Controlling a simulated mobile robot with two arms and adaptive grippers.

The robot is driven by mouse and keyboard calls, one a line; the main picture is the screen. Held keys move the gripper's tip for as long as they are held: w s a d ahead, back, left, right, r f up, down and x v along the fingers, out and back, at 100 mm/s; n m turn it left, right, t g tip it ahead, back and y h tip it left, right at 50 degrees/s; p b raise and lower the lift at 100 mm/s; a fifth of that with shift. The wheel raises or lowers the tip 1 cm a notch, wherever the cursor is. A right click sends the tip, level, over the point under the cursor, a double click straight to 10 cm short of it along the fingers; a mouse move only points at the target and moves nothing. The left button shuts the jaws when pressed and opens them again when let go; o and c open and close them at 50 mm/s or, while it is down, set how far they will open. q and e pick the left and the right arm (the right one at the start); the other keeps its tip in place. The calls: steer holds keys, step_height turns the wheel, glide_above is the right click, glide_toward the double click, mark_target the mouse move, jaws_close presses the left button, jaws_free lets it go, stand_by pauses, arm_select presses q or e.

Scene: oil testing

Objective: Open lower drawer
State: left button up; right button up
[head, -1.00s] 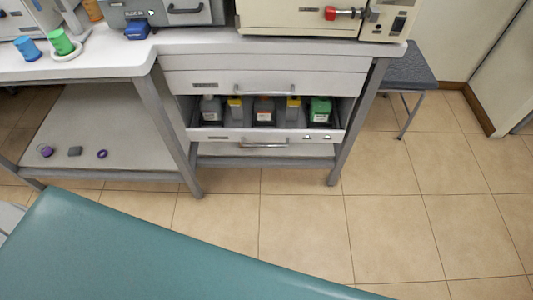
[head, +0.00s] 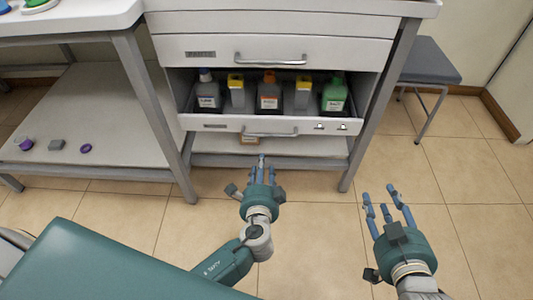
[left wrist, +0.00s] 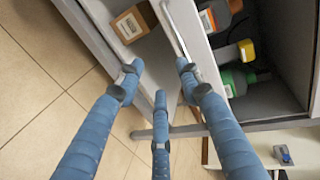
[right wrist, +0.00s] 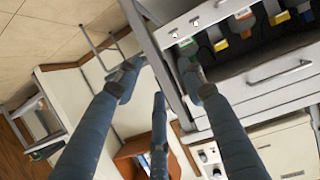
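The lower drawer (head: 220,122) has a low white front and a metal handle (head: 270,133). Several bottles stand behind that front. I cannot tell how far it is pulled out. My left gripper (head: 262,168) is open, just in front of and below the handle. In the left wrist view, the handle (left wrist: 175,28) lies just beyond the spread fingers (left wrist: 158,75), apparently not held. My right gripper (head: 388,205) is open and empty over the floor to the right. In the right wrist view its fingers (right wrist: 160,75) are also spread.
A closed upper drawer (head: 220,53) with its own handle is above. A cardboard box (left wrist: 130,22) sits on the shelf below. A grey stool (head: 425,62) stands at the right. Table legs flank the drawer. The tiled floor (head: 465,230) at the right is clear.

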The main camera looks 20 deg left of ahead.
arm_select(q)
steer(key=w+a+t+b, duration=0.1)
steer(key=w+a+b, duration=0.1)
steer(key=w, duration=0.9)
steer(key=shift+a+r+m+b, duration=0.15)
steer(key=shift+m+b, duration=0.15)
arm_select(e)
step_height(320, 180, up, 16)
steer(key=a+t+y, duration=0.2)
steer(key=t, duration=0.5)
steer(key=shift+w, duration=0.45)
arm_select(q)
jaws_close()
